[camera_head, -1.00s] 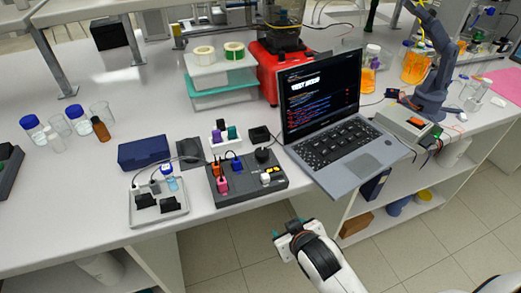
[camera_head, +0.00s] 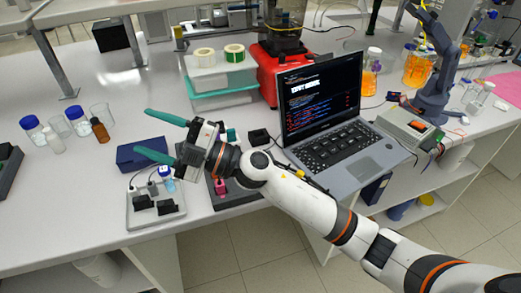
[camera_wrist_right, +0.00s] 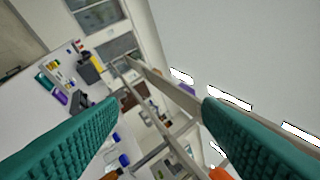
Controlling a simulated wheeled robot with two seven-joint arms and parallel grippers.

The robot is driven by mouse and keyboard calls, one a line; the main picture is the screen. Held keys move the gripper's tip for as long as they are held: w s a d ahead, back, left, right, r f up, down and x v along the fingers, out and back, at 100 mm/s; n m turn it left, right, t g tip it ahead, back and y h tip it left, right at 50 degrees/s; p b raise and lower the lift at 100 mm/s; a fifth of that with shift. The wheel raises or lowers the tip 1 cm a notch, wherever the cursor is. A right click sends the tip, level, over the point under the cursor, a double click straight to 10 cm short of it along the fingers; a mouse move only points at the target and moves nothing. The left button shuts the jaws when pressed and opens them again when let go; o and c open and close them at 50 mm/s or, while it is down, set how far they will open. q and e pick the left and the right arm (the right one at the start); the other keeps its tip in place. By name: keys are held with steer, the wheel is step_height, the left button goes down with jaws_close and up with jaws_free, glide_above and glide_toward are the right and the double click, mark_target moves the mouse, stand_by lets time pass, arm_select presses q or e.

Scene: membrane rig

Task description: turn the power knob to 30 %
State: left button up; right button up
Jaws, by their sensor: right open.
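My right gripper (camera_head: 146,133) is open and empty, its two teal fingers pointing left above the bench. Its fingers also show wide apart in the right wrist view (camera_wrist_right: 160,108). The gripper body hides much of the dark grey panel (camera_head: 232,199), where a pink piece (camera_head: 220,185) still shows. Left of the panel, a light grey tray (camera_head: 131,219) holds two black blocks (camera_head: 156,205) and a blue-capped vial (camera_head: 166,175). I cannot pick out the power knob in either view. My left gripper is not in view.
An open laptop (camera_head: 338,150) stands right of the panel, close to my right arm. A dark blue box (camera_head: 140,155) lies just below the fingers. Capped bottles (camera_head: 78,121) stand at the left. Stacked boxes (camera_head: 215,82) are behind.

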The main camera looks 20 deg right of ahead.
step_height(320, 180, down, 3)
steer(key=s+a+n+g+h, duration=0.1)
steer(key=a+n+g+h, duration=0.15)
steer(key=n+g, duration=0.5)
steer(key=m+g+h, duration=0.2)
steer(key=h, duration=1.6)
glide_above(261, 151)
steer(key=s, duration=0.1)
step_height(261, 151, down, 4)
steer(key=f+p, duration=0.1)
steer(key=f, duration=0.4)
steer(key=f+p, duration=0.2)
steer(key=f, duration=0.2)
steer(key=shift+s+a+f, duration=0.1)
steer(key=shift+a+f, duration=0.1)
steer(key=shift+f, duration=0.95)
steer(key=shift+c, duration=0.3)
steer(key=c, duration=0.9)
